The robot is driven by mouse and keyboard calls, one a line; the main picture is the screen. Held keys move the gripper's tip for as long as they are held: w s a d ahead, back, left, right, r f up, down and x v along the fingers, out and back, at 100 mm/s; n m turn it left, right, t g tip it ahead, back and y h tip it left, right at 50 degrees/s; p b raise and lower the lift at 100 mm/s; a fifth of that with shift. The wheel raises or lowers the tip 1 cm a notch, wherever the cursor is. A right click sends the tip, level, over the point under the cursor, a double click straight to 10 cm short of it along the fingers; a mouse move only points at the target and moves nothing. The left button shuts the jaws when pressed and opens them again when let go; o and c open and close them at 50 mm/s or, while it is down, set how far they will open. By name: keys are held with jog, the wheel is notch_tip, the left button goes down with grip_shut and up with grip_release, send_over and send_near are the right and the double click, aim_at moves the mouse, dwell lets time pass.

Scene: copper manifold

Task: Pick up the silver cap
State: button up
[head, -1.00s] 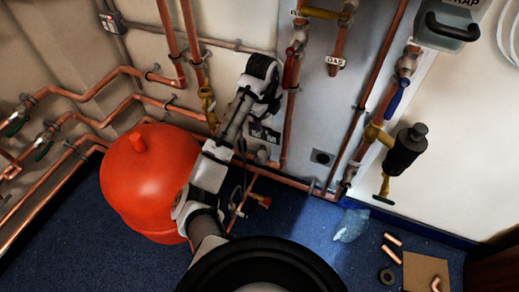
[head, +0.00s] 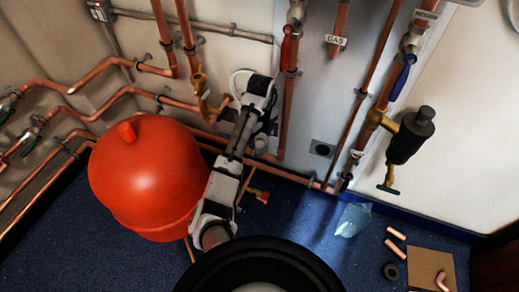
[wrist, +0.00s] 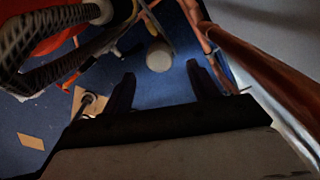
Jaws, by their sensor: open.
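A round, pale grey cap-like thing (wrist: 160,56) shows in the wrist view, just beyond and between my fingertips; it looks like the silver cap. My gripper (wrist: 160,72) is open, with its two dark fingers apart and nothing between them. The gap between fingertips and cap cannot be judged exactly. In the head view my arm reaches up to the pipes by the wall, and its wrist hides most of the cap's area.
A red tank (head: 150,180) stands left of my arm. Copper pipes (head: 288,100) run close by on the wall. A clear plastic bag (head: 352,219), pipe pieces (head: 396,248) and a cardboard square (head: 425,262) lie on the blue floor at right.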

aim_at(259, 144)
jog(key=f, duration=0.3)
jog(key=shift+w+a+f, duration=0.15)
jog(key=shift+a+f, duration=0.05)
jog(key=shift+f, duration=0.2)
jog(key=c, duration=1.1)
jog(key=shift+r, duration=0.2)
jog(key=shift+r+p, duration=0.9)
jog(key=shift+p, duration=0.15)
notch_tip(259, 144, up, 2)
jog(key=shift+p, duration=1)
jog(key=s+a+p, duration=0.1)
jog(key=s+a, duration=0.3)
jog(key=s, duration=0.5)
jog(key=s+a+p, duration=0.2)
jog(key=s+a, duration=0.2)
jog(key=s, duration=0.6)
jog(key=s+a+p, duration=0.2)
jog(key=s+a, duration=0.2)
jog(key=s, duration=0.6)
jog(key=shift+s+f, duration=0.25)
jog(key=shift+f, duration=0.05)
jog(key=shift+a, duration=0.1)
